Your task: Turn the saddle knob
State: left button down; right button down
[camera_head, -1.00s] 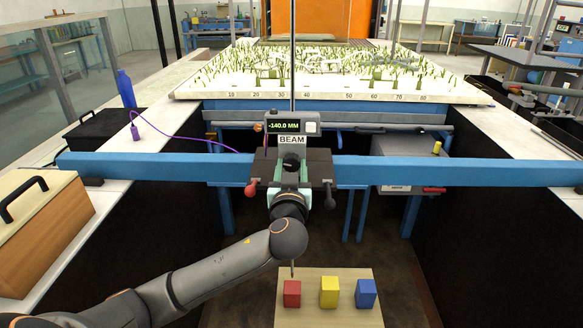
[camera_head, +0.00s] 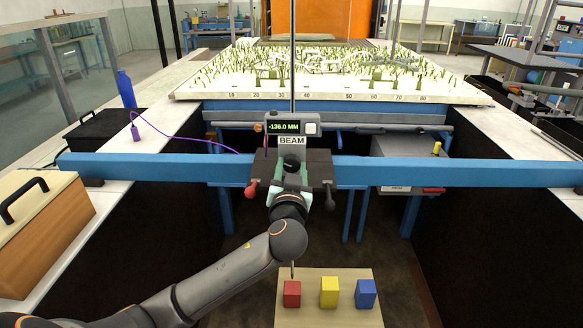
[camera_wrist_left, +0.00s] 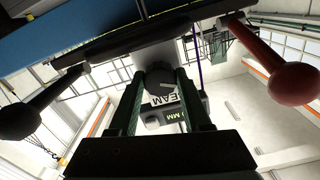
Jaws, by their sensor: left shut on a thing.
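The black saddle knob (camera_head: 292,163) is on the saddle (camera_head: 318,166) at the middle of the blue beam. My left gripper (camera_head: 291,177) reaches it from below and in front, with its green fingers shut on the knob. In the left wrist view the knob (camera_wrist_left: 160,84) shows as a dark round end with a pale line, between the two fingertips (camera_wrist_left: 160,92). The saddle's display (camera_head: 284,127) reads -136.0 MM above the BEAM label. My right gripper is not in view.
The blue beam (camera_head: 420,171) spans the flume. A red-ended lever (camera_head: 251,190) and a black-ended lever (camera_head: 330,203) hang close on either side of my gripper. Red, yellow and blue blocks sit on a board (camera_head: 340,316) below. A wooden box (camera_head: 50,235) stands at left.

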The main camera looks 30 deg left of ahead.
pick_arm(q)
jog(key=m+p, duration=0.1)
jog(key=m, duration=0.2)
jog(key=shift+r+m+p, duration=0.1)
jog(key=shift+m+p, duration=0.2)
jog(key=shift+p, duration=0.1)
jog(key=m+p, duration=0.2)
jog(key=m, duration=0.1)
jog(key=shift+m, duration=0.3)
jog(key=m+p, duration=0.2)
jog(key=shift+a+m, duration=0.1)
jog(key=shift+m, duration=0.3)
jog(key=m+p, duration=0.1)
jog(key=m, duration=0.1)
jog(key=shift+m, duration=0.3)
jog(key=m, duration=0.3)
jog(key=shift+m, duration=0.4)
jog(key=m, duration=0.9)
jog(key=shift+m, duration=1.7)
